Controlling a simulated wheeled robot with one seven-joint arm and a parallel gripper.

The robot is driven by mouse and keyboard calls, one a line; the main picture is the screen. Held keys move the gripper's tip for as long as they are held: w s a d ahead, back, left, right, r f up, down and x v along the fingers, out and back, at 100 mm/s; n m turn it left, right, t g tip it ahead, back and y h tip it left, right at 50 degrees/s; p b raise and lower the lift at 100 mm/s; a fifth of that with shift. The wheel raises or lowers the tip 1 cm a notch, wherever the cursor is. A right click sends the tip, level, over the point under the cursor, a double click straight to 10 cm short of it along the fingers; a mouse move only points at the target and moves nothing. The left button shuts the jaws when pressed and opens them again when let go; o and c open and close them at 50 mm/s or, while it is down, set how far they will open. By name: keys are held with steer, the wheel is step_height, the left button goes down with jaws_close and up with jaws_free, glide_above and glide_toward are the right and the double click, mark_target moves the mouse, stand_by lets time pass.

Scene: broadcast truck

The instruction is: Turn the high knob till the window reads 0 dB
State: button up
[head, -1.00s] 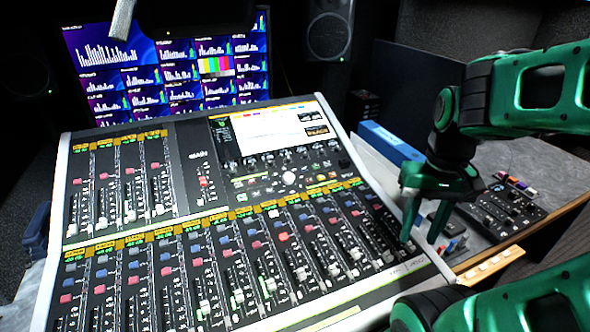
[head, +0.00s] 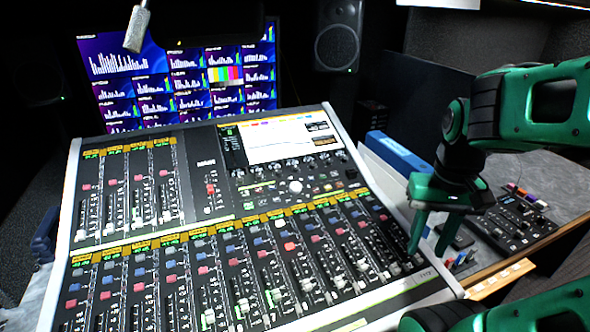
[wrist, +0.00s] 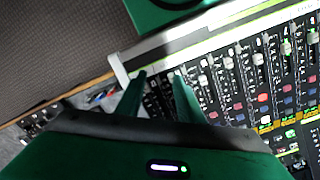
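The mixing console (head: 231,221) fills the middle of the head view. A row of small dark knobs (head: 291,165) runs below its lit screen (head: 275,140). I cannot tell which one is the high knob. Small yellow-green label windows (head: 197,233) run above the fader strips; any dB reading is too small to read. My green gripper (head: 428,252) is over the console's lower right corner, away from the knob row. In the wrist view, its two fingers (wrist: 157,76) are apart with nothing between them, above the fader strips at the console's edge.
A blue box (head: 398,153) lies behind the console's right side. A small black control panel (head: 515,222) sits on the grey desk at right. A microphone (head: 137,28) hangs at top left, before a monitor wall (head: 122,66). A speaker (head: 338,35) stands behind.

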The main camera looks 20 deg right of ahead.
step_height(320, 180, up, 7)
steer(key=n+t, duration=0.5)
steer(key=n, duration=0.1)
glide_above(296, 166)
steer(key=s, duration=0.5)
steer(key=x, duration=1)
steer(key=shift+w+f, duration=0.1)
steer(key=shift+f, duration=0.3)
steer(key=shift+c, duration=0.7)
jaws_close()
